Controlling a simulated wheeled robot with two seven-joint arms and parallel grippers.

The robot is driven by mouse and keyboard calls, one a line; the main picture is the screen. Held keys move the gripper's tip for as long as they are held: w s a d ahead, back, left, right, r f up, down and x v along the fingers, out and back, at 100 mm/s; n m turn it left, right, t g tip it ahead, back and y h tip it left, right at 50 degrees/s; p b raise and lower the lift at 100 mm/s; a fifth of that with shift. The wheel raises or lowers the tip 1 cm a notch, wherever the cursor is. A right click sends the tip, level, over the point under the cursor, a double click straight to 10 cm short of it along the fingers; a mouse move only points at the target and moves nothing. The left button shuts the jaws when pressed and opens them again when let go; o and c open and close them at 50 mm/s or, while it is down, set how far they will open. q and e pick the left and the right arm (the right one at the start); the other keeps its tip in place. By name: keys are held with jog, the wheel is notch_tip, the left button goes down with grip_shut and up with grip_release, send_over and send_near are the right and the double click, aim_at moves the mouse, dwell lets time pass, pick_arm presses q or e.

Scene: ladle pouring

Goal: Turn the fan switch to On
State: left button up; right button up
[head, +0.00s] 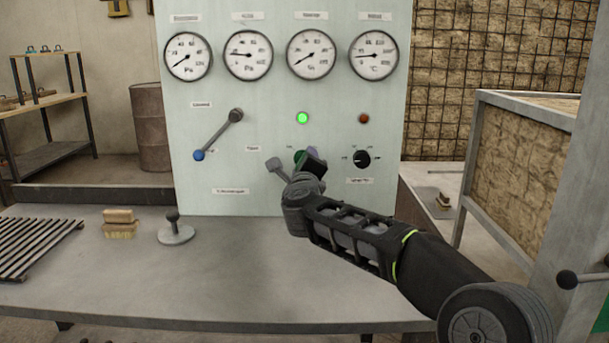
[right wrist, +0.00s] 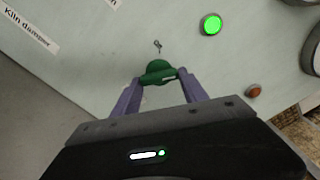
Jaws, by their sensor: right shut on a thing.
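The fan switch (right wrist: 158,70) is a round green knob with a raised grip bar and a white mark, mounted on the pale green panel (head: 230,180). In the right wrist view my right gripper (right wrist: 161,79) has its two purple fingers on either side of the grip bar, shut on it. In the head view the gripper (head: 311,154) is against the panel and hides most of the knob; only a green edge (head: 298,155) shows. I cannot read the labels around the knob. My left gripper is not in view.
A green lamp (head: 302,118) is lit above the switch; a red lamp (head: 364,118) looks dim. A black rotary knob (head: 362,159) is close on the right. A lever with a blue end (head: 198,155) is on the left. The table (head: 220,285) is mostly clear in front.

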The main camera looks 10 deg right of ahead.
jog(key=shift+f+m+b, duration=0.2)
jog(key=shift+m+b, duration=0.6)
jog(key=shift+m, duration=0.6)
jog(key=o, duration=1.4)
jog(key=shift+r, duration=0.1)
jog(key=v, duration=0.8)
jog(key=shift+w+b, duration=0.1)
jog(key=shift+b, duration=0.25)
